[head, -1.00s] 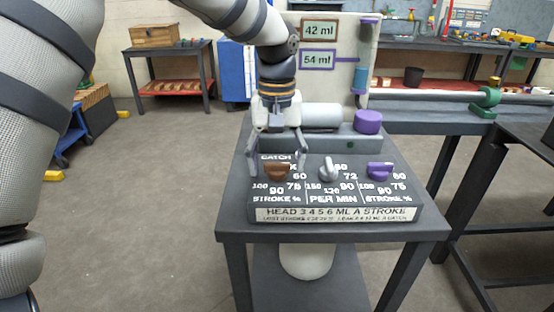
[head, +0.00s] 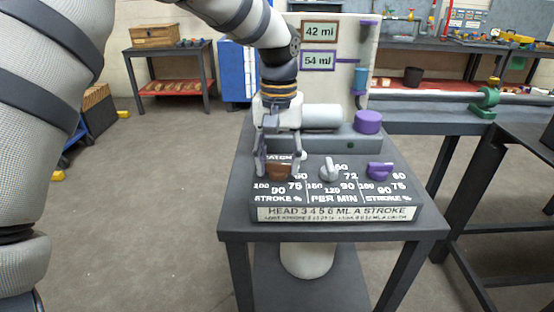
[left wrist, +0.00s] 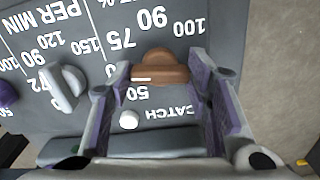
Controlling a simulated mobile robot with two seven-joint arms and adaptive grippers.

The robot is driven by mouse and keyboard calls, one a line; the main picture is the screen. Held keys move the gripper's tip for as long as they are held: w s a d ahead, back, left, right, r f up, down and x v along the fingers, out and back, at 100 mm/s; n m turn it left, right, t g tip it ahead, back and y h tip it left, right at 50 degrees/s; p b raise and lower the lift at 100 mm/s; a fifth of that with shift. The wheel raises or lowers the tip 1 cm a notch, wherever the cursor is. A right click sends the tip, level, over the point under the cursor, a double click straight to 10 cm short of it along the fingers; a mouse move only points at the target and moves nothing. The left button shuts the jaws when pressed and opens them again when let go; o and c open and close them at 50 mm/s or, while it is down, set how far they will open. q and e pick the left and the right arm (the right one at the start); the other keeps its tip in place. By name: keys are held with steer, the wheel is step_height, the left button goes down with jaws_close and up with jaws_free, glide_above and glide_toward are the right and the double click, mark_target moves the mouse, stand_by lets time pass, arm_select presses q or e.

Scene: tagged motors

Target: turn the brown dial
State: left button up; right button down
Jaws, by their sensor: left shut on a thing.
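The brown dial (head: 281,172) is the leftmost of three dials on a dark sloped panel (head: 335,205). In the left wrist view the brown dial (left wrist: 160,68) lies between the two fingertips. My left gripper (head: 278,166) reaches down from above and is shut on the brown dial, one finger on each side. The fingers partly cover the dial in the head view. The number 75 shows close to the dial, with 90, 100 and 50 around it. My right gripper is not in view.
A grey dial (head: 329,170) and a purple dial (head: 380,171) stand to the right. Behind them are a white cylinder (head: 322,117), a purple knob (head: 368,121) and an upright board with tags reading 42 ml (head: 320,32) and 54 ml (head: 318,61).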

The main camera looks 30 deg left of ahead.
mark_target(278, 163)
arm_select(q)
steer(key=m, duration=0.3)
steer(key=shift+m, duration=1.9)
steer(key=o, duration=1.2)
steer(key=shift+c, duration=0.2)
step_height(278, 163, up, 12)
